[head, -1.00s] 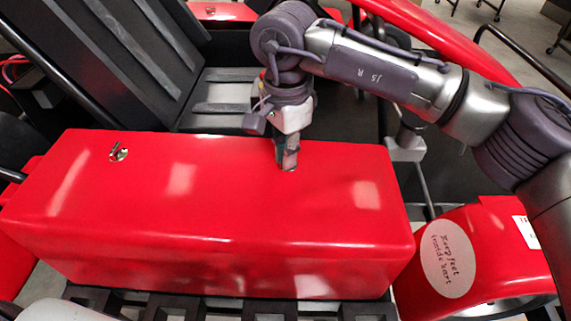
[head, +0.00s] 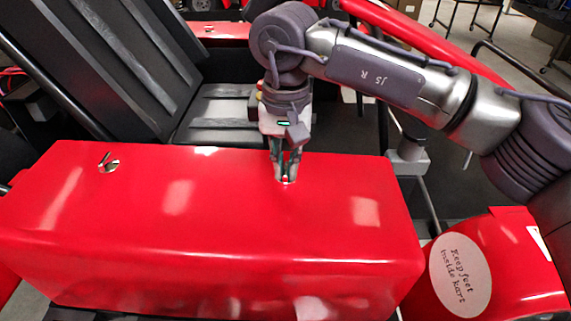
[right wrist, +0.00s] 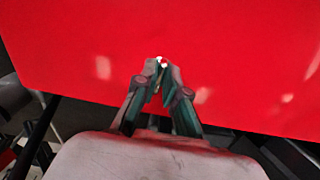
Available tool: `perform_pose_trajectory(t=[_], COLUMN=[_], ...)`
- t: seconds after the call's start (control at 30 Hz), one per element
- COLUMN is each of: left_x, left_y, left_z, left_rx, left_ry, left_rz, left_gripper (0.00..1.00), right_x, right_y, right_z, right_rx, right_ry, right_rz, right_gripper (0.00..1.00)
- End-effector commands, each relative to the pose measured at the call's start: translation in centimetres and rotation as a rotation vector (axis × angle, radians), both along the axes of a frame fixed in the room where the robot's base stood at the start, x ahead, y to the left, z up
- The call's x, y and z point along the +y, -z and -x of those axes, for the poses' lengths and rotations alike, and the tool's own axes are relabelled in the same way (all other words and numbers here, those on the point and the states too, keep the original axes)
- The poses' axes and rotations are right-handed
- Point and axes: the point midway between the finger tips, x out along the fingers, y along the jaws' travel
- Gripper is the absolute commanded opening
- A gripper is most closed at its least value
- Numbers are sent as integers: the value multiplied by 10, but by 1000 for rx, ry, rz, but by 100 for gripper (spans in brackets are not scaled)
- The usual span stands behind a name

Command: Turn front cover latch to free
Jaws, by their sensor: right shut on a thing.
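The red front cover (head: 230,235) is a long glossy box across the middle of the head view. A small metal latch (head: 108,163) sits on its top at the left, with its handle sticking up at a slant. My right gripper (head: 285,179) points down at the top of the cover, right of the middle. It is shut on a second small latch (right wrist: 162,62), of which only a bright bit shows between the fingertips in the right wrist view. The fingers hide most of that latch, so its angle is hard to tell. My left gripper is out of view.
A black ribbed seat (head: 215,110) stands behind the cover. A red side pod (head: 510,255) with a round "Keep feet inside kart" sign (head: 460,276) is at the lower right. Dark tube frame parts run beside the cover. The cover's top between the latches is clear.

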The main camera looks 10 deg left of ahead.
Motion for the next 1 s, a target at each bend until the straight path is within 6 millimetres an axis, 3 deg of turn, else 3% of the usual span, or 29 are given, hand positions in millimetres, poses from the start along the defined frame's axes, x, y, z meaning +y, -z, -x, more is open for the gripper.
perform_pose_trajectory(t=[0.73,0.77,0.9,1.0], left_x=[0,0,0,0], left_y=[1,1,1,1], left_z=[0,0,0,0], left_rx=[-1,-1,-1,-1], left_ry=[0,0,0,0], left_rz=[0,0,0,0], left_gripper=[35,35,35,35], right_x=[0,0,0,0], right_y=[-3,-3,-2,-2], right_z=[-1,-1,-1,-1], right_rx=[-6,-6,-4,-3], right_ry=[-90,-90,-89,-89], right_rz=[-4,-4,-3,-1], right_gripper=[0,12,35,35])
